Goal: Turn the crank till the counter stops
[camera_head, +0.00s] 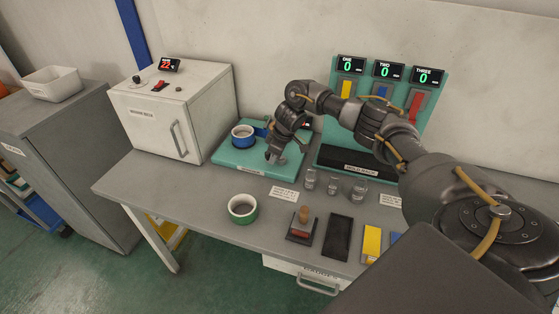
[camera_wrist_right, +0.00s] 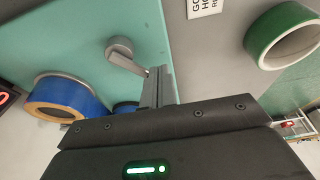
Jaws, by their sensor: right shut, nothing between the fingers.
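A teal rewinder board (camera_head: 235,157) lies on the bench, with a blue tape roll (camera_head: 243,140) on it. In the right wrist view the roll (camera_wrist_right: 70,97) is at left, and a grey crank (camera_wrist_right: 122,55) with a round end is near the top. My right gripper (camera_head: 273,154) is low over the board, right of the roll. Its shut, empty fingers (camera_wrist_right: 160,75) are beside the crank's arm; I cannot tell if they touch. A red-lit display (camera_wrist_right: 5,98) shows partly at the left edge; its digits are unreadable. My left gripper is out of view.
A green tape roll (camera_head: 242,208) lies at the bench's front. A white cabinet (camera_head: 175,112) stands at left, a teal display stand (camera_head: 345,105) behind my arm.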

